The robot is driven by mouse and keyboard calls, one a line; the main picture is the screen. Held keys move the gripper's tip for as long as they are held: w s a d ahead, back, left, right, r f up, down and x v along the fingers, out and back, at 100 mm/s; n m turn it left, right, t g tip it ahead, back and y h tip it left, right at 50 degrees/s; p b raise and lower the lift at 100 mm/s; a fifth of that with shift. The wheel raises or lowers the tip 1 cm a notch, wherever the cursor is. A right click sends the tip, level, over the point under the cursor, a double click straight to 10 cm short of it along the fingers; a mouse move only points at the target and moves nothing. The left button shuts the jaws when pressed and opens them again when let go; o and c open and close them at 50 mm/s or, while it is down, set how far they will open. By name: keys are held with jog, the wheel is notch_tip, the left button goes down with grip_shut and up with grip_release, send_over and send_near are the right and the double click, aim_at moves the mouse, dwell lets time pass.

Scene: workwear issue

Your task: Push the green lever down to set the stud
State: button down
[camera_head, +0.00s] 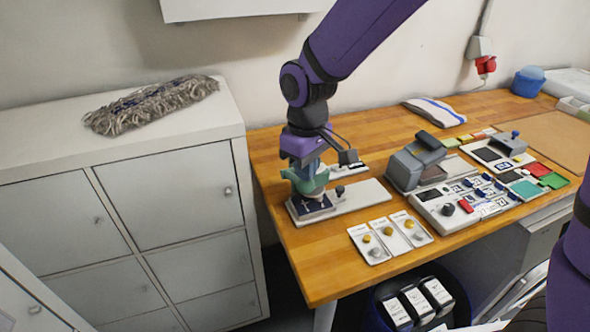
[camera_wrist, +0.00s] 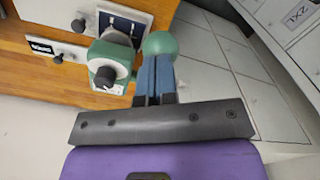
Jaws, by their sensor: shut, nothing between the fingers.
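The green stud press (camera_head: 305,182) stands at the left front of the wooden table, on a pale base with a dark blue plate (camera_head: 311,207). In the wrist view its green head (camera_wrist: 108,67) carries a black knob, and the rounded green end of the lever (camera_wrist: 160,44) lies to the right of it. My gripper (camera_head: 309,168) is right over the press in the head view and hides part of it. Its blue fingers (camera_wrist: 154,63) are shut and empty, with their tips at the lever's round end. I cannot tell whether they touch it.
Three white cards (camera_head: 390,236) with round studs lie right of the press. Further right are a grey device (camera_head: 415,163) and a control panel (camera_head: 466,205). A white cabinet (camera_head: 170,195) with a mop head (camera_head: 152,105) on top stands left. A blue bin (camera_head: 417,295) is below the table.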

aim_at(307, 192)
jog(key=shift+s+d+f, duration=0.1)
jog(key=shift+s+f, duration=0.2)
jog(key=shift+f, duration=0.5)
jog(key=shift+s+d+f, duration=0.1)
jog(key=shift+s+f, duration=0.15)
jog(key=shift+f, duration=0.5)
jog(key=shift+s+f, duration=0.15)
jog(key=shift+f, duration=0.9)
dwell(0.7)
notch_tip(307, 192, up, 13)
dwell(1.9)
dwell(0.3)
